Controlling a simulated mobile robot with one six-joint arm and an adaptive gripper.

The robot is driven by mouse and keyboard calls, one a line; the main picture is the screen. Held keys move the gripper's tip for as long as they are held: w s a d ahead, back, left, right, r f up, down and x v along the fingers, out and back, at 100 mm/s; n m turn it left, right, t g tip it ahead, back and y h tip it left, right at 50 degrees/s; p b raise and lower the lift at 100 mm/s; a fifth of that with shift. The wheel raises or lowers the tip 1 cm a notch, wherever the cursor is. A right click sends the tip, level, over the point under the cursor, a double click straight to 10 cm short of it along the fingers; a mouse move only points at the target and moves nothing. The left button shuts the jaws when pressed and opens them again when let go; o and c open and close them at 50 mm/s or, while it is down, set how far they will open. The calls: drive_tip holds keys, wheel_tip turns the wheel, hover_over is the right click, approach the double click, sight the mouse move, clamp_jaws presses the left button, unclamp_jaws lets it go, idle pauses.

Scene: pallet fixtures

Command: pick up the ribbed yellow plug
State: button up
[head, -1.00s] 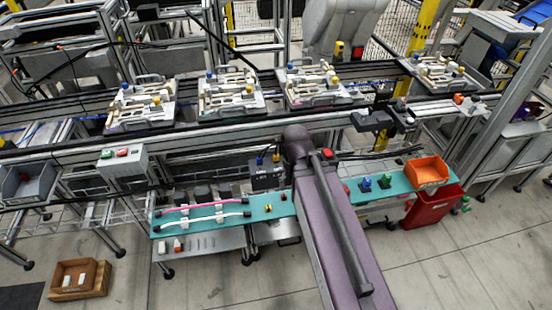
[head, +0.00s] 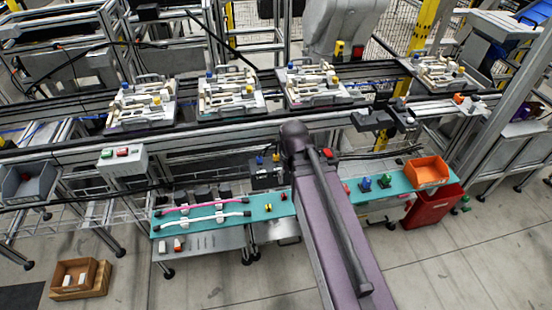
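Several small yellow pieces are in the head view, too small to show which one is ribbed. Yellow knobs sit on the pallet fixtures, one on the left fixture (head: 157,101), one on the second (head: 250,90) and one on the third (head: 336,80). A yellow-topped piece (head: 276,158) stands at a dark box beside a blue one. Small yellow-and-red pieces (head: 268,208) lie on the teal shelf. My purple arm rises from the bottom to the shelf's middle. My gripper cannot be made out; the arm hides what is behind it.
The teal shelf (head: 205,226) carries a pink and a white cable, blue and green pieces (head: 366,184) and an orange bin (head: 428,170). A conveyor rail runs behind. A wooden box (head: 76,277) stands on the floor.

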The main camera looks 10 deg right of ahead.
drive_tip(key=w, duration=2.4)
drive_tip(key=shift+a+f, duration=0.15)
drive_tip(key=shift+f, duration=0.1)
drive_tip(key=shift+f+b, duration=0.15)
drive_tip(key=shift+b, duration=0.2)
drive_tip(key=b, duration=0.8)
hover_over(276, 155)
wheel_tip(276, 155, down, 8)
drive_tip(key=shift+a+r, duration=0.15)
drive_tip(key=shift+f, duration=0.35)
drive_tip(key=shift+f+b, duration=0.15)
drive_tip(key=shift+b, duration=0.15)
wheel_tip(276, 155, down, 5)
drive_tip(key=b, duration=0.5)
